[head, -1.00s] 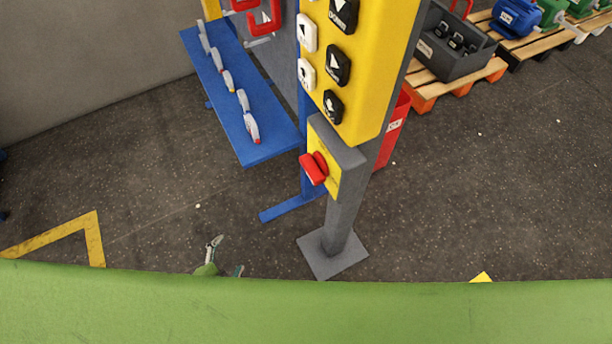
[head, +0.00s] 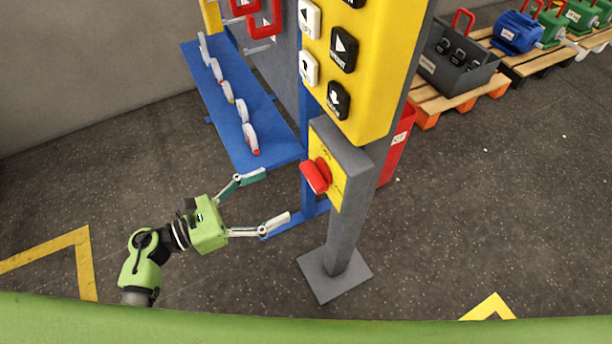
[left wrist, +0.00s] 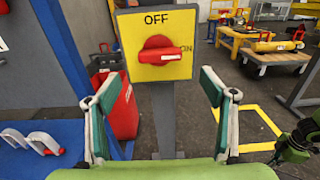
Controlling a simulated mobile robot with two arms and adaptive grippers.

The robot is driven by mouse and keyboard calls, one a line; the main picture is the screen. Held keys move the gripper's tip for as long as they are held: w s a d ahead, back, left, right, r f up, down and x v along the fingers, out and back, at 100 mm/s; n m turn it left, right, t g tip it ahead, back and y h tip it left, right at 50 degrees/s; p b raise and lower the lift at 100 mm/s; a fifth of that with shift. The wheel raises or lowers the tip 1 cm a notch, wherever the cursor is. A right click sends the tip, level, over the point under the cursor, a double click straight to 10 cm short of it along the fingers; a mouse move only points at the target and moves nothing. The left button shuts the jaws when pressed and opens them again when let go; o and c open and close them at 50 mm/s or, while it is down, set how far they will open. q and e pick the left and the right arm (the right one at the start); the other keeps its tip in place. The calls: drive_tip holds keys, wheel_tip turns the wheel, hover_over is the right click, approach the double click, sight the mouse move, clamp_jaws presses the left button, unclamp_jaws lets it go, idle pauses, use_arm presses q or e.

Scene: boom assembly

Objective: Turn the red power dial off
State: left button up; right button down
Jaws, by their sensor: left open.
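The red power dial (head: 317,175) sits on a yellow plate (head: 327,153) on a grey post, below the large yellow button panel. In the left wrist view the dial (left wrist: 158,50) shows face on, its handle lying level and pointing right to the ON mark. The OFF mark (left wrist: 156,19) is above it. My left gripper (head: 277,196) is open and empty, to the left of the dial and apart from it. Its two fingers (left wrist: 162,88) stand wide apart in the left wrist view, below and to either side of the dial.
The yellow panel (head: 372,70) with black and white buttons overhangs the dial. A blue shelf (head: 222,110) with several white hooks is behind my left gripper. The post's base plate (head: 335,275) is on the floor. A red bin (head: 397,145) stands behind the post.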

sight(307, 179)
use_arm(q)
drive_tip(key=p+x, duration=0.2)
drive_tip(key=x, duration=0.7)
drive_tip(key=shift+d, duration=0.1)
drive_tip(key=c, duration=1.1)
